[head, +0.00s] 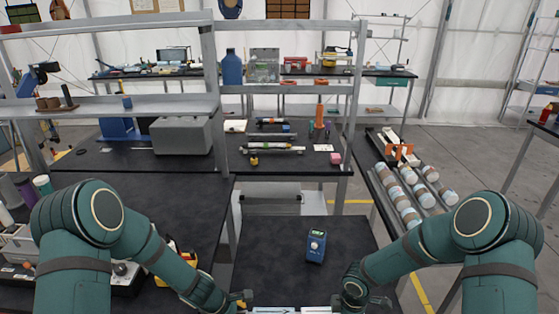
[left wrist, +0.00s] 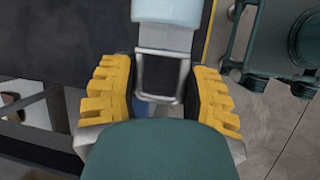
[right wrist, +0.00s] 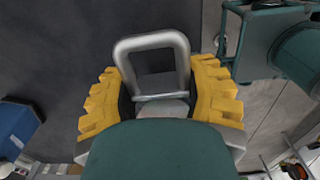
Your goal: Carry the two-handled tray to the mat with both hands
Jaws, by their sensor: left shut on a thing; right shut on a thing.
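The tray (head: 285,310) shows only as a pale strip at the bottom edge of the head view; most of it is out of frame. My left gripper (head: 240,300) is at its left end and my right gripper (head: 358,298) at its right end. In the left wrist view, the yellow fingers are shut on a grey metal handle (left wrist: 163,52), with a pale blue part of the tray (left wrist: 165,10) beyond it. In the right wrist view, the fingers are shut on a grey handle loop (right wrist: 152,42). I cannot make out the mat in any view.
A blue handheld meter (head: 316,246) stands on the dark table (head: 275,260) ahead of the tray. A rack with white-and-brown cylinders (head: 400,195) is to the right. A shelved bench (head: 290,165) with tools stands behind. The dark tabletop around the meter is clear.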

